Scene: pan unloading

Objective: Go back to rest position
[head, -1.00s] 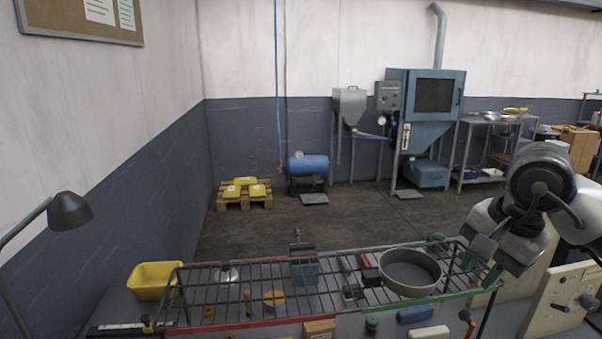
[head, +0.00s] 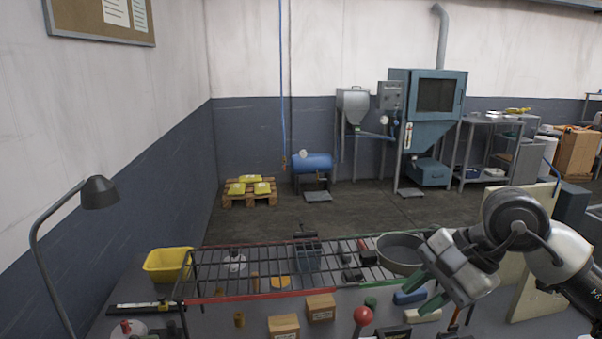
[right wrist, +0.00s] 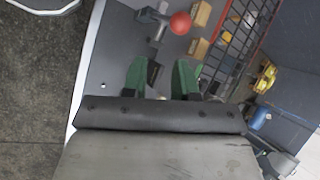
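The round grey pan (head: 397,249) stands on the right part of the wire rack (head: 215,262) in the head view. My right gripper (head: 424,290) has green fingers and hangs just in front of the pan, covering part of its right side. In the right wrist view, its two fingers (right wrist: 162,78) are apart with nothing between them, so it is open and empty. The pan is not seen in the right wrist view. My left gripper is in neither view.
A red-knobbed lever (head: 363,317) stands on the bench in front of the rack; it also shows in the right wrist view (right wrist: 180,23). Small cardboard boxes (head: 320,308) sit nearby. A yellow bin (head: 167,265) and a lamp (head: 99,193) are at left. Open floor lies beyond.

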